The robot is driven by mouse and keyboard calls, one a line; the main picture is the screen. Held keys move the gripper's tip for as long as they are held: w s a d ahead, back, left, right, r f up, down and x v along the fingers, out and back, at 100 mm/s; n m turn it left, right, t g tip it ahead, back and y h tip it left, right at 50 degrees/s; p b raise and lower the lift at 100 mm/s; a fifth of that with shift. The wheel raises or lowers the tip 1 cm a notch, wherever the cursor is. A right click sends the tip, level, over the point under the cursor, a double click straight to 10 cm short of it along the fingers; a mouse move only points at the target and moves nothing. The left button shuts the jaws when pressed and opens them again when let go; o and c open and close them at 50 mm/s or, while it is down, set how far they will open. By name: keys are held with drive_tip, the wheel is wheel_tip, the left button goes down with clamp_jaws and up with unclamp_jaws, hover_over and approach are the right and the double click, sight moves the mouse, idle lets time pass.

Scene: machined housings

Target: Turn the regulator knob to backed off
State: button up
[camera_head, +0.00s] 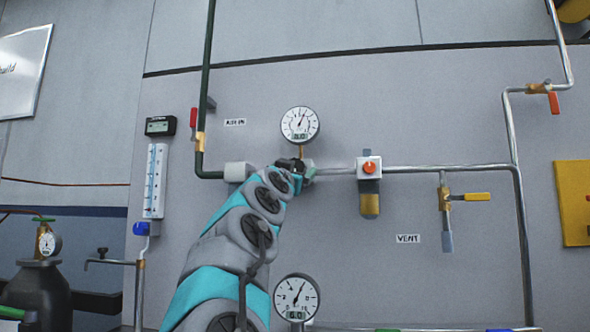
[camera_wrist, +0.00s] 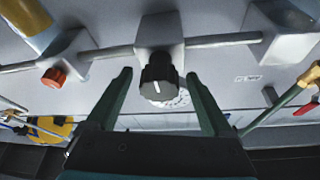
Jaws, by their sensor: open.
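The regulator knob (camera_wrist: 159,76) is black and ribbed, with a white pointer line on its face, in the middle of the wrist view. It sits on a grey regulator body (camera_wrist: 161,32) in the pipe line. My gripper (camera_wrist: 158,73) is open, with one dark green finger at each side of the knob and a visible gap at both sides. I cannot tell how deep the fingertips reach along the knob. In the head view my arm covers most of the regulator (camera_head: 309,171), and the knob cannot be made out clearly. A round dial gauge (camera_head: 300,124) stands just above it.
A filter unit with an orange-red button (camera_head: 369,167) is to the right on the same pipe. A yellow-handled vent valve (camera_head: 477,197) and red-handled valves (camera_head: 194,118) are farther off. A lower gauge (camera_head: 297,297) stands beside my arm.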

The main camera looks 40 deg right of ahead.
drive_tip(key=shift+c, duration=0.2)
clamp_jaws()
idle(0.6)
